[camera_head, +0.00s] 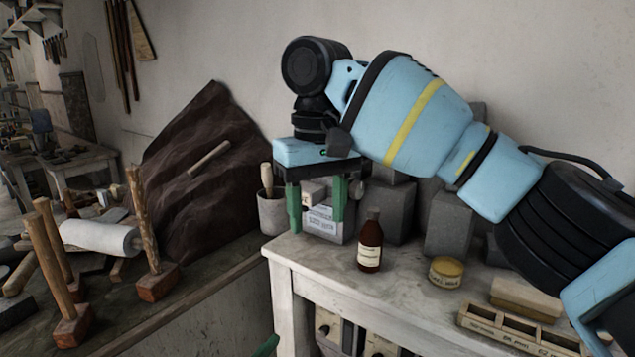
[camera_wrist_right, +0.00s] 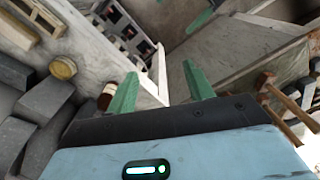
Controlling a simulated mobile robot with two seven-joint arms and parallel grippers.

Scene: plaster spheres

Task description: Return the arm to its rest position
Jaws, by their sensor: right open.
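My right arm reaches in from the right in the head view, across the white bench (camera_head: 283,262). Its right gripper (camera_head: 317,210) points down above the bench's back left part. Its two green fingers stand wide apart. In the right wrist view the gripper (camera_wrist_right: 160,78) is open and nothing is between the fingers. A labelled box (camera_head: 325,224) shows behind the fingers in the head view. A green tip (camera_head: 266,346) at the bottom edge appears to be my left gripper; a green finger also shows in the right wrist view (camera_wrist_right: 200,20). Most of it is hidden.
A brown bottle (camera_head: 370,245), a yellow-lidded jar (camera_head: 446,271), grey blocks (camera_head: 449,225) and a wooden rack (camera_head: 515,330) stand on the bench. A grey pot (camera_head: 272,214) is beside the gripper. Mallets (camera_head: 155,285) and a dark rock-like slab (camera_head: 205,165) are left.

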